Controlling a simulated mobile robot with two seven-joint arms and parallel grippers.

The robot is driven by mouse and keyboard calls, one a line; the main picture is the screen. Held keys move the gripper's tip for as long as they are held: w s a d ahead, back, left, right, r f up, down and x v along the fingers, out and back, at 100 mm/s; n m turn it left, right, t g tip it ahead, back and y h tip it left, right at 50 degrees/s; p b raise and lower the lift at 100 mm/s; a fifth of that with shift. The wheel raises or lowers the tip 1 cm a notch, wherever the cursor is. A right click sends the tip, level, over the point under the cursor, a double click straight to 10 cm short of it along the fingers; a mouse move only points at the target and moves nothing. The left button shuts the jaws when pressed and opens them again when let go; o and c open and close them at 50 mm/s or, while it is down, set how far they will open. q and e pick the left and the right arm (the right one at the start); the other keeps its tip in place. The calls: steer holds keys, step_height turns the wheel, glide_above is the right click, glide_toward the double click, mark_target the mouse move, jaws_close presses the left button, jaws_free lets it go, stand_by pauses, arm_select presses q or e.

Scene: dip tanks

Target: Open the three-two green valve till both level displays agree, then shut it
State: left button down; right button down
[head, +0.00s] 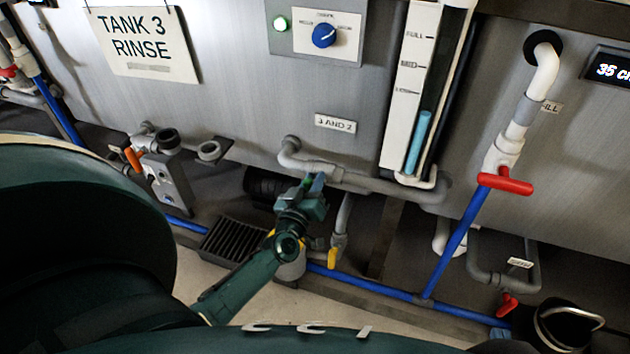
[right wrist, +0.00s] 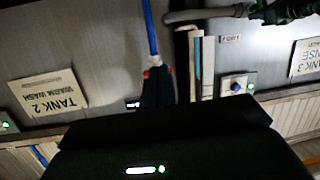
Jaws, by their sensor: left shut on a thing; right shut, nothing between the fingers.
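The green valve (head: 318,182) sits on the grey pipe under the "3 AND 2" label (head: 335,123) in the head view. My left gripper (head: 310,190) is shut on its handle; the fingers cover most of it, so its angle is hard to tell. My left gripper also shows in the right wrist view (right wrist: 272,12). One level display (head: 608,71) reads "35 c", cut off by the right edge. I see no second display.
A sight gauge (head: 408,100) shows blue liquid below its lowest mark. A red-handled valve (head: 505,184) on a white pipe, a yellow-handled valve (head: 333,258) and an orange-handled valve (head: 133,160) are nearby. A black bucket (head: 565,325) stands at lower right. A floor grate (head: 238,243) lies below.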

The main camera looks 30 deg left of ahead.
arm_select(q)
steer(key=n, duration=0.4)
steer(key=shift+s+a+f+n+b, duration=0.1)
steer(key=shift+a+f+n+b, duration=0.25)
steer(key=shift+f+n, duration=0.05)
steer(key=n, duration=0.1)
steer(key=n+b, duration=0.1)
steer(key=n, duration=0.1)
steer(key=shift+a+f+n, duration=0.15)
steer(key=shift+f+n, duration=0.15)
steer(key=shift+f, duration=0.05)
steer(key=shift+s+a+f+n+b, duration=0.15)
steer(key=shift+n+b, duration=0.15)
steer(key=shift+n, duration=0.5)
steer(key=shift+f+n+b, duration=0.2)
steer(key=shift+n+b, duration=0.25)
steer(key=shift+n, duration=0.95)
arm_select(e)
steer(key=shift+w+a+n+t+y, duration=0.2)
steer(key=shift+n+t+y, duration=0.1)
steer(key=shift+t, duration=0.25)
steer(key=shift+w+a+n+t+y, duration=0.1)
steer(key=shift+a+n+t+y, duration=0.15)
steer(key=shift+t, duration=0.3)
steer(key=shift+r, duration=0.15)
arm_select(q)
steer(key=c, duration=1.3)
jaws_free()
arm_select(e)
steer(key=shift+f, duration=0.2)
